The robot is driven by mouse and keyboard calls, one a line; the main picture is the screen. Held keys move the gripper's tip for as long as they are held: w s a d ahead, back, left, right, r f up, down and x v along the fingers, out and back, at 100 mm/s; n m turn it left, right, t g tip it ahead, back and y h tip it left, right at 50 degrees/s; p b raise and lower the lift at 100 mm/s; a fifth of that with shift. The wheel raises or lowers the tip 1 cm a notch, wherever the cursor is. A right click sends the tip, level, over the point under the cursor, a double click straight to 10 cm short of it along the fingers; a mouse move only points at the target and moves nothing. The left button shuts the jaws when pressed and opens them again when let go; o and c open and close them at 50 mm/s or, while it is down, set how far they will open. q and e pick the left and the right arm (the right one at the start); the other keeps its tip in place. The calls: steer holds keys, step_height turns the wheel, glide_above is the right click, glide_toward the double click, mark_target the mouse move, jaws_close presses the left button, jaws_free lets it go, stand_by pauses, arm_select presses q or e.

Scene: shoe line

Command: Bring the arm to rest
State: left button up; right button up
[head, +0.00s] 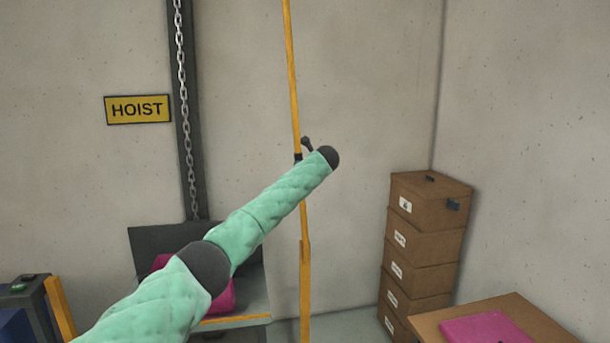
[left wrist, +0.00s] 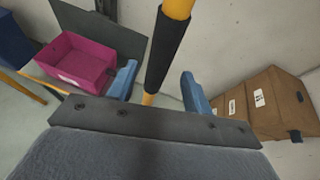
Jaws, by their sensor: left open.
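My left arm in its mint padded sleeve reaches up from the lower left of the head view. It ends beside an upright yellow pole (head: 291,70). My left gripper (head: 307,145) is mostly hidden behind the dark wrist there. In the left wrist view its two blue fingers (left wrist: 160,75) stand apart, open. The yellow pole, with a black sleeve (left wrist: 168,45) on it, appears between them, and neither finger visibly presses on it. I cannot tell how deep the pole sits between the fingers. My right gripper is not in view.
A magenta bin (left wrist: 80,60) sits on the hoist platform (head: 240,321), below a hanging chain (head: 183,90) and HOIST sign (head: 137,109). Stacked brown boxes (head: 425,245) stand in the right corner. A table (head: 530,312) holding something magenta is at lower right.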

arm_select(q)
steer(key=shift+s+d+r, duration=0.15)
steer(key=shift+s, duration=0.25)
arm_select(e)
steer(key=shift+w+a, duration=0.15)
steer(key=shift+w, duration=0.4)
